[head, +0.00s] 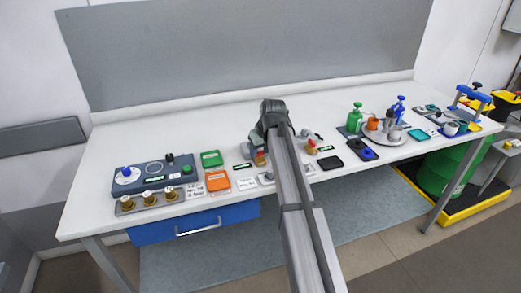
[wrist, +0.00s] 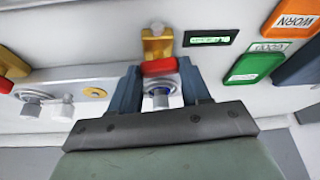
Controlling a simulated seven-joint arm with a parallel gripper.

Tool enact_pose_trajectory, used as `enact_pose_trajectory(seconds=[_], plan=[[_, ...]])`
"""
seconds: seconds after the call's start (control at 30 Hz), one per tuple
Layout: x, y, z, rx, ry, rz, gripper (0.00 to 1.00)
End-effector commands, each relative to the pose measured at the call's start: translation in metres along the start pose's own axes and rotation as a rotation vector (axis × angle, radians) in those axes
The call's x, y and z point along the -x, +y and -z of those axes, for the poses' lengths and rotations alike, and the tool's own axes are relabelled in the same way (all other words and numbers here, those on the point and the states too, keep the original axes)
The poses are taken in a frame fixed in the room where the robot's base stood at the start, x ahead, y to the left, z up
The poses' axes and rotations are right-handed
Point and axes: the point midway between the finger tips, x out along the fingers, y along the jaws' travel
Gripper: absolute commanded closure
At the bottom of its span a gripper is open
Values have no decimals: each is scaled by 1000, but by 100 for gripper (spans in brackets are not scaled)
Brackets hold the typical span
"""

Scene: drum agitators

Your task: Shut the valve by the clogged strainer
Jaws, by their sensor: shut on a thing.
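A brass valve (wrist: 157,47) with a red handle (wrist: 159,67) is at the top middle of the wrist view. My gripper (wrist: 158,88) has its two grey fingers on either side of the red handle, closed on it. A second red-and-brass valve (head: 311,147) stands right of my arm. I cannot tell which strainer is clogged.
A small label display (wrist: 210,38) sits beside the valve. A green tray (wrist: 254,67) and an orange tray marked WORN (wrist: 294,20) lie beyond it. Metal fittings (wrist: 45,103) stand at the left of the wrist view. The table's back strip (head: 190,118) is clear.

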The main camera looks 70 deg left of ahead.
Motion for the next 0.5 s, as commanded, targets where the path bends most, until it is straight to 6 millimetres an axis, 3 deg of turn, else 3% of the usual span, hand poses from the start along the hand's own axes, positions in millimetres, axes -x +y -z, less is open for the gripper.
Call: enact_pose_trajectory(seconds=[0.23,0.5], plan=[[0,-2,-1,-138,-1,-57,84],[0,-1,-1,-165,-1,-69,84]])
